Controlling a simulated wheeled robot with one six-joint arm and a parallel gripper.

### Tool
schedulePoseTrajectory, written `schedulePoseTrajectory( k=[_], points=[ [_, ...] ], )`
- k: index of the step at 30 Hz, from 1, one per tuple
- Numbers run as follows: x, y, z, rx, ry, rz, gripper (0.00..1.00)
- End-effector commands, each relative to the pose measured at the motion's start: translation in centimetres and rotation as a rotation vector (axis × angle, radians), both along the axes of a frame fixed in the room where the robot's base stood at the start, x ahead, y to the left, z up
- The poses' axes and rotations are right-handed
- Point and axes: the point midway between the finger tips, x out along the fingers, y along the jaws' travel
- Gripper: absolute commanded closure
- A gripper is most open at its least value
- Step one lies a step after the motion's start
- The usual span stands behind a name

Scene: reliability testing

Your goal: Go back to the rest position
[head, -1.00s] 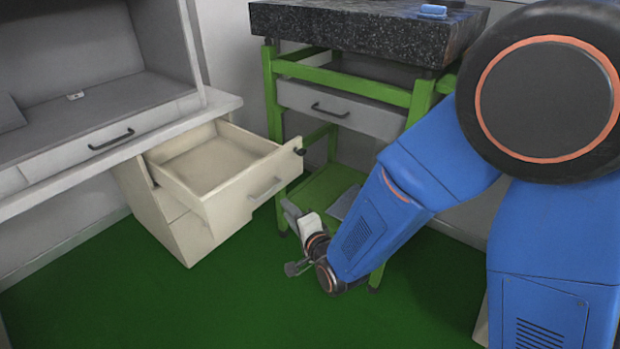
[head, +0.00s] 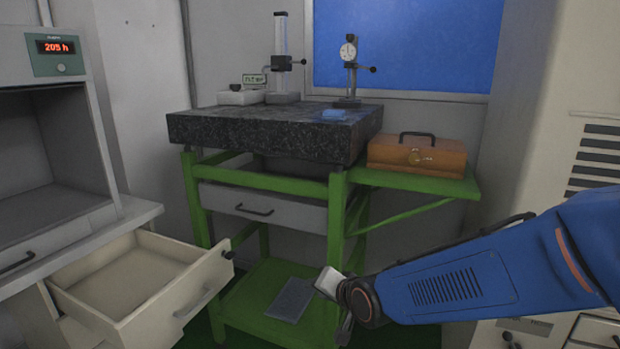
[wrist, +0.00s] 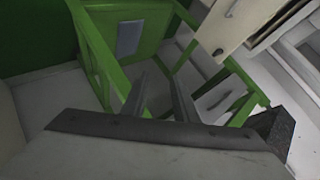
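My blue arm (head: 460,285) reaches in from the right in the head view, low in front of the green stand. My gripper (wrist: 159,85) shows in the wrist view as two dark fingers, apart, with nothing between them. In the head view its end is small and partly hidden by the wrist, beside the stand's front leg. It looks apart from the stand, but I cannot tell the exact gap.
The green stand (head: 335,220) carries a black granite slab (head: 270,138), with an orange case (head: 417,155) on its side shelf. A cream drawer (head: 165,300) stands open at left. A grey plate (head: 290,299) lies on the lower shelf. A cabinet (head: 530,130) is at right.

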Motion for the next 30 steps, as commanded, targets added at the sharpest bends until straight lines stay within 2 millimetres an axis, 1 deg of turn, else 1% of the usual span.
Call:
schedulePoseTrajectory(
  k=[1,5,6,8,12,14,15,17,18,20,24,27,30],
  points=[
    [-0.4,-1.9,0.8,-0.036,0.003,-0.001,0.73],
    [-2.0,-6.3,1.7,-0.144,0.027,0.015,0.73],
    [-2.6,-7.6,2.0,-0.177,0.037,0.02,0.73],
    [-3.6,-9.5,2.4,-0.223,0.051,0.029,0.73],
    [-6.5,-13.8,3.2,-0.331,0.092,0.054,0.73],
    [-7.9,-15.6,3.5,-0.375,0.112,0.068,0.73],
    [-9.0,-16.7,3.7,-0.403,0.126,0.076,0.73],
    [-10.6,-18.3,4.0,-0.443,0.148,0.09,0.73],
    [-11.7,-19.4,4.1,-0.47,0.164,0.099,0.73],
    [-13.5,-20.9,4.4,-0.509,0.188,0.114,0.73],
    [-17.8,-23.8,4.7,-0.587,0.248,0.152,0.73],
    [-20.5,-25.3,4.9,-0.628,0.287,0.178,0.73],
    [-22.5,-26.2,4.9,-0.656,0.315,0.198,0.73]
  ],
)
